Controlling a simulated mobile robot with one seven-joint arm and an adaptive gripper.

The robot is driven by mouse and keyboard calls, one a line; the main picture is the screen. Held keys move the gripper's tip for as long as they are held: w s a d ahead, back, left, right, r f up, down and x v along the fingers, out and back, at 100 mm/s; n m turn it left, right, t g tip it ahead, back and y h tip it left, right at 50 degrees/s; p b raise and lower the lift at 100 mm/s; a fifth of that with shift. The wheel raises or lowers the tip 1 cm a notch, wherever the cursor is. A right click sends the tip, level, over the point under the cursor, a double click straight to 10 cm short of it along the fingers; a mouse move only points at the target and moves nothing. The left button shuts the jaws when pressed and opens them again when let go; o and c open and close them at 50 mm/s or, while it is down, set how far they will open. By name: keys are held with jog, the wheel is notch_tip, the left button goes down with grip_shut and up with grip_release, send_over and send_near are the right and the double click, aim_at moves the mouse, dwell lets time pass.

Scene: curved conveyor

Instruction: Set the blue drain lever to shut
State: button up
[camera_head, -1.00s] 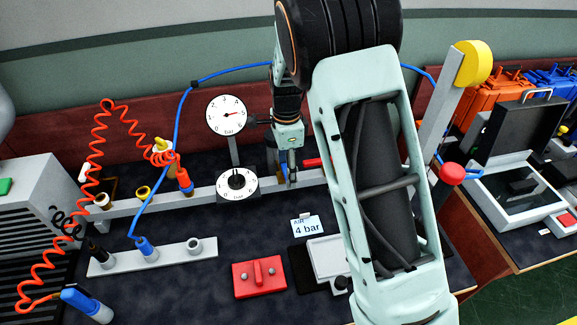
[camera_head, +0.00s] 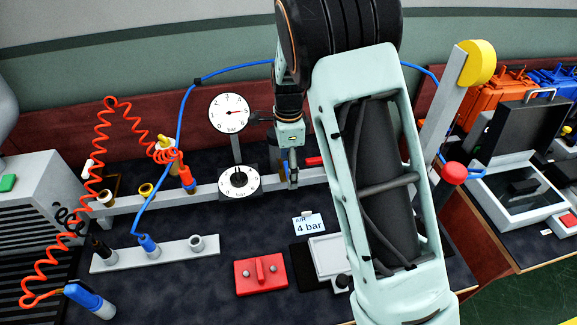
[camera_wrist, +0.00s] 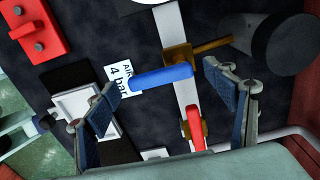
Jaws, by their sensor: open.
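The blue drain lever (camera_wrist: 162,78) shows in the wrist view, lying across the pale rail (camera_wrist: 170,25) beside a brass fitting (camera_wrist: 180,57) and pointing left from it. My gripper (camera_wrist: 164,84) is open, with one finger on each side of the lever, left and right. No clear contact shows, and I cannot tell the height gap.
A red lever (camera_wrist: 195,128) sits on the same rail close by. A gauge (camera_head: 229,113) and dial knob (camera_head: 239,180) stand left of my gripper. A "4 bar" card (camera_head: 309,225), a red block (camera_head: 261,274) and coiled orange hose (camera_head: 95,170) are nearby.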

jog(key=shift+r, duration=0.1)
notch_tip(320, 180, up, 12)
dwell(0.5)
dwell(0.4)
